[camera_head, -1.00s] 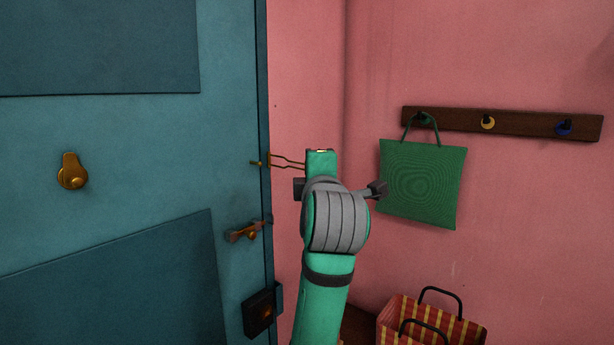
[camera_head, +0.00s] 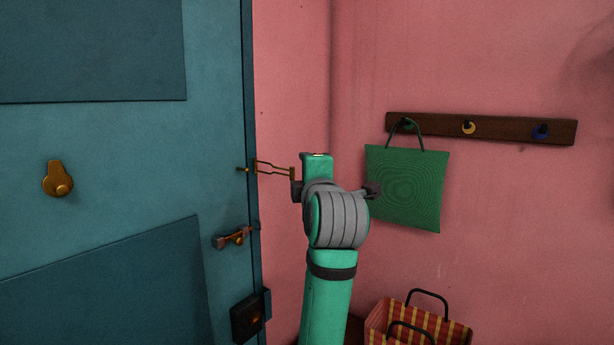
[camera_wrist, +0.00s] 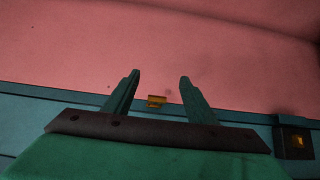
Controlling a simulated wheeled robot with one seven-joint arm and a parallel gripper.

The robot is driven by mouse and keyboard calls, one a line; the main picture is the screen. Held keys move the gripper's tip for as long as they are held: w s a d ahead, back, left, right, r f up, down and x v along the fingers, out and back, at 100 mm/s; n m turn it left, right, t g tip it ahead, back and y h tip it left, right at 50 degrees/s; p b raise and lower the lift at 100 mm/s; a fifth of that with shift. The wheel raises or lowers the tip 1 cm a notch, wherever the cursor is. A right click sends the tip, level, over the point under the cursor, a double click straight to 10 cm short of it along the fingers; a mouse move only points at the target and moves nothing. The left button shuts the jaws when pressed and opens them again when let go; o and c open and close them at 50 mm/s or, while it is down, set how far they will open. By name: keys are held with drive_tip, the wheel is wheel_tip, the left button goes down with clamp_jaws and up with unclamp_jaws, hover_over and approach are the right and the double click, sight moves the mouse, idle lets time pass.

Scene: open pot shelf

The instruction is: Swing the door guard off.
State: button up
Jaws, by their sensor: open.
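The door guard (camera_head: 274,168) is a thin brass loop at the edge of the teal door (camera_head: 110,150). It reaches right across the pink wall, and its right end lies close to my wrist in the picture. A small brass stud (camera_head: 242,169) sits on the door at its left end. My gripper (camera_wrist: 159,76) is open and empty in the wrist view, fingers pointing toward the wall and door edge. A small brass piece (camera_wrist: 156,101) shows between the fingers; I cannot tell which fitting it is. In the head view my wrist mostly hides the fingers.
A door handle (camera_head: 232,238) and a dark lock box (camera_head: 248,317) are below the guard. A brass cover (camera_head: 58,180) is on the door. Right of my arm, a green bag (camera_head: 405,188) hangs from a hook rail (camera_head: 490,128). A striped bag (camera_head: 420,325) stands below.

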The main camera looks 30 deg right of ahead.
drive_tip(key=v, duration=1)
drive_tip(key=shift+s, duration=0.35)
drive_tip(key=shift+a, duration=0.15)
